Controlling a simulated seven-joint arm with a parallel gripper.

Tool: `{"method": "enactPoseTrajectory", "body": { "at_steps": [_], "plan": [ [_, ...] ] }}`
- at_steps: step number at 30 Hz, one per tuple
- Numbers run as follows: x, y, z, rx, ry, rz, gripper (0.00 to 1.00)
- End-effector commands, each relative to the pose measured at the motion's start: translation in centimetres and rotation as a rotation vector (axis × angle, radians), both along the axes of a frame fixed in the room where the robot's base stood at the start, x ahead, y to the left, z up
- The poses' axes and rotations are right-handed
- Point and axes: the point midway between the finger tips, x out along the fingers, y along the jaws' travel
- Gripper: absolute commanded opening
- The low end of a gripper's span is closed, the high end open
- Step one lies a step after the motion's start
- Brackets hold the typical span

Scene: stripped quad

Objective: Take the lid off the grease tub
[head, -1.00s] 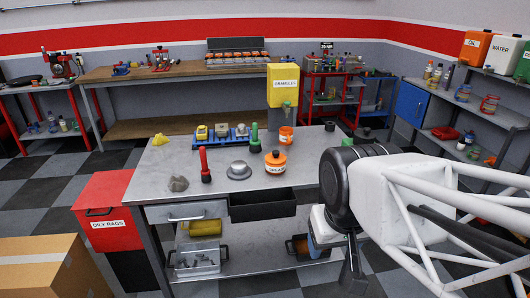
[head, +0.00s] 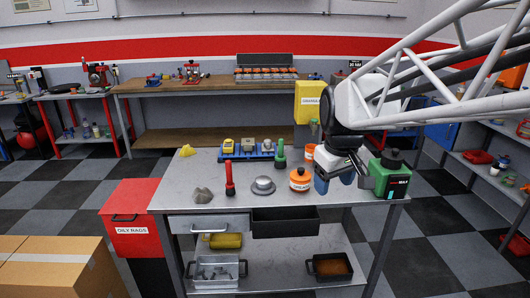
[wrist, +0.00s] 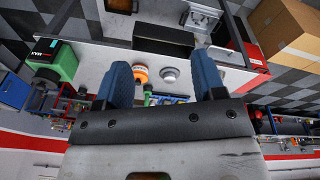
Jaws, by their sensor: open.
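The grease tub (head: 300,183) is a small orange tub with a pale label, standing upright on the grey workbench.
A grey round piece (head: 263,186), a red torch (head: 230,179) and a green torch (head: 280,154) stand left of the tub. A green box (head: 385,179) stands close to the right of my gripper. A blue tray (head: 248,153) lies behind.

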Motion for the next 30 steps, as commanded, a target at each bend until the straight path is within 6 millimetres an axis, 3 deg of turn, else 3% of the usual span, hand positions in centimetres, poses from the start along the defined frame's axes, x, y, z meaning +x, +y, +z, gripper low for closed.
{"method": "enactPoseTrajectory", "body": {
  "at_steps": [16, 30],
  "plan": [
    [14.4, -0.6, -0.8, -0.036, 0.049, 0.275, 0.63],
    [26.3, -1.2, -4.3, -0.057, 0.091, 0.516, 0.63]
  ]
}}
